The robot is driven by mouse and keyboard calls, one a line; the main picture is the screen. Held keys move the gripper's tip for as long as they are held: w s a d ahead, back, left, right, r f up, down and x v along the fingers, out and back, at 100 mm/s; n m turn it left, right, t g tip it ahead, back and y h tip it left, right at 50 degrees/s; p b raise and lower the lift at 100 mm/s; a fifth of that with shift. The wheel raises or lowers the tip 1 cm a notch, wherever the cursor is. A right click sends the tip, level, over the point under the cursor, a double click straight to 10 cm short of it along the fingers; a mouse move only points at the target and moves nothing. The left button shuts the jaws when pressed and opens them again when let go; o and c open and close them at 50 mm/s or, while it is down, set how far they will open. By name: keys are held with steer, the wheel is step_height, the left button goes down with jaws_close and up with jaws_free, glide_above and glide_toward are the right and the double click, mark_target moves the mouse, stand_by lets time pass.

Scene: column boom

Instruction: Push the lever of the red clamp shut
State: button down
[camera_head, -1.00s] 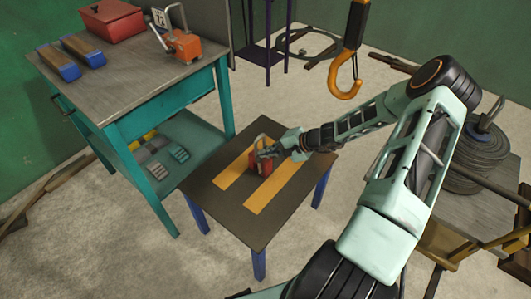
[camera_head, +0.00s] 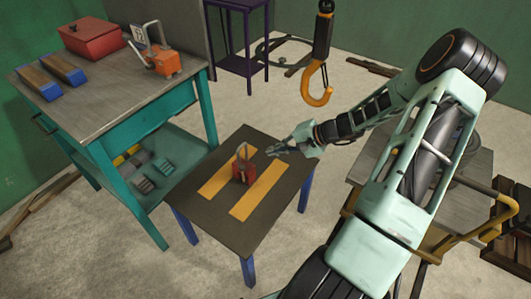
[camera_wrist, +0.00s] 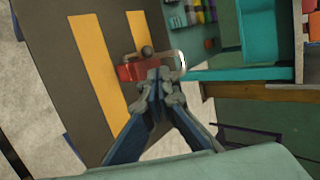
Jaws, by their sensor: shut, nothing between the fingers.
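The red clamp (camera_head: 243,172) stands on a low dark table (camera_head: 222,222) with two yellow stripes. A pale loop-like part rises upright from it in the head view. In the wrist view the clamp's red body (camera_wrist: 131,71) lies just beyond my fingers, with a dark round knob (camera_wrist: 147,50) and a pale metal loop (camera_wrist: 181,61) beside it. I cannot tell for sure which part is the lever. My gripper (camera_head: 272,151) is shut and empty, to the right of the clamp and apart from it in the head view. Its fingertips (camera_wrist: 160,76) hide part of the clamp in the wrist view.
A teal workbench (camera_head: 95,105) stands at the left with an orange clamp (camera_head: 162,63), a red box (camera_head: 90,36) and two blue-and-brown blocks. A yellow crane hook (camera_head: 317,88) hangs behind my arm. A purple stand (camera_head: 240,50) is at the back.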

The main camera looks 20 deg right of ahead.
steer(key=shift+s+d+r, duration=0.15)
steer(key=s+f+m+g+h+b, duration=0.1)
steer(key=s+f+g+h+b, duration=0.15)
steer(key=s+f, duration=0.4)
steer(key=w+a+r+m+t+h+b, duration=0.1)
steer(key=w+a+r+t+h+b, duration=0.1)
steer(key=a+r+t+b, duration=0.1)
steer(key=shift+a+r+t+b, duration=0.3)
steer(key=shift+a+r+t, duration=0.6)
steer(key=shift+a, duration=0.4)
steer(key=shift+w+f, duration=0.1)
